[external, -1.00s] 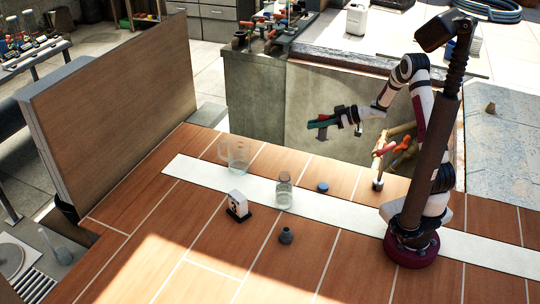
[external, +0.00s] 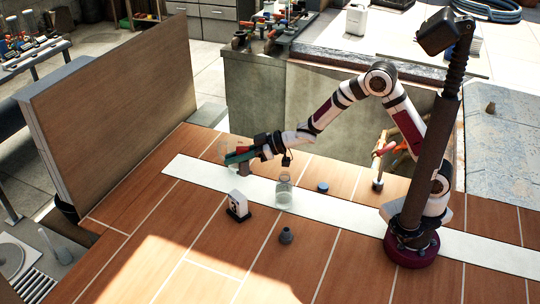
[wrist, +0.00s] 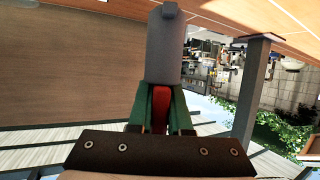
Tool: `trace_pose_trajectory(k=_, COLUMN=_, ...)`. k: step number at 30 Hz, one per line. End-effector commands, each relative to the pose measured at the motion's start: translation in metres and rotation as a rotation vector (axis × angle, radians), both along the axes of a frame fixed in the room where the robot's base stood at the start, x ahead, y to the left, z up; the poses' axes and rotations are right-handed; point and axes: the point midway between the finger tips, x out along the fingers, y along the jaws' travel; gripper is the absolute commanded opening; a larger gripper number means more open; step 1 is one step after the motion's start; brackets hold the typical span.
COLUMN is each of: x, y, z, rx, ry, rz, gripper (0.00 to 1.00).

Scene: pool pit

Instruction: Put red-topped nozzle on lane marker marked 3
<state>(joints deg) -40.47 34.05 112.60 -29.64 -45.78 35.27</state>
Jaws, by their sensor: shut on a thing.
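A white block marker on a black base (external: 238,204) stands upright on the tiles, in front of and below the gripper. It bears a dark mark too small to read. The nozzle is clear of the marker.
A glass jar (external: 284,192) stands on the white strip (external: 345,208). A blue disc (external: 323,187) and a dark grey nozzle-like piece (external: 286,236) sit on the tiles. A tall wooden panel (external: 115,110) stands at left.

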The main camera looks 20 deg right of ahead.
Motion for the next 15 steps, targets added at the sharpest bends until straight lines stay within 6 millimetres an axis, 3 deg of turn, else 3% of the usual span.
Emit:
trace_pose_trajectory(k=1, x=-0.006, y=0.012, z=-0.008, rx=0.000, ry=0.002, rz=0.004, gripper=0.00)
trace_pose_trajectory(k=5, x=-0.012, y=0.029, z=-0.019, rx=0.000, ry=0.000, rz=0.001, gripper=0.00)
trace_pose_trajectory(k=11, x=-0.013, y=0.032, z=-0.056, rx=-0.003, ry=0.002, rz=-0.001, gripper=0.00)
trace_pose_trajectory(k=15, x=-0.012, y=0.031, z=-0.061, rx=0.001, ry=-0.001, rz=-0.002, gripper=0.00)
